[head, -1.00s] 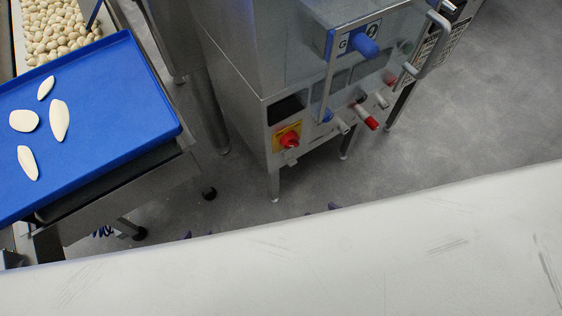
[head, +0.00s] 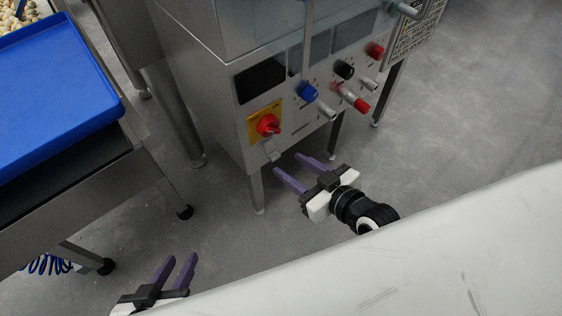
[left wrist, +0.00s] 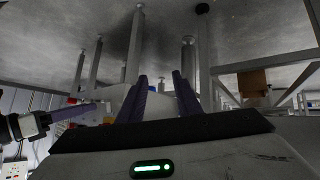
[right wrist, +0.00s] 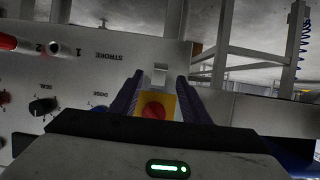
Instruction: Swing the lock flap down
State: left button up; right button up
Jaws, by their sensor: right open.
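The lock flap looks to be the small pale metal tab (head: 273,152) at the lower edge of the yellow plate (head: 254,116) with the red rotary switch (head: 268,125), on the machine's front. In the right wrist view, which shows the panel upside down, the tab (right wrist: 160,73) lies beyond the red switch (right wrist: 154,110), between my finger lines. How far the flap is swung is hard to tell. My right gripper (head: 288,164) is open and empty, just in front of and below the panel. My left gripper (head: 181,258) is open and empty, low at the left, away from the machine.
The panel also carries a blue knob (head: 307,92), a black knob (head: 344,69) and red-tipped parts (head: 354,99). A blue tray (head: 60,90) on a steel table stands at the left. Grey floor (head: 460,120) is free at the right.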

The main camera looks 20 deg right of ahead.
aim_at(276, 157)
jog(key=b+x, duration=0.1)
jog(key=x, duration=0.4)
jog(key=shift+w, duration=0.1)
pick_arm(q)
jog(key=shift+w+d+f+m+g, duration=0.3)
jog(key=shift+d+f+g, duration=0.15)
jog(key=shift+f, duration=0.2)
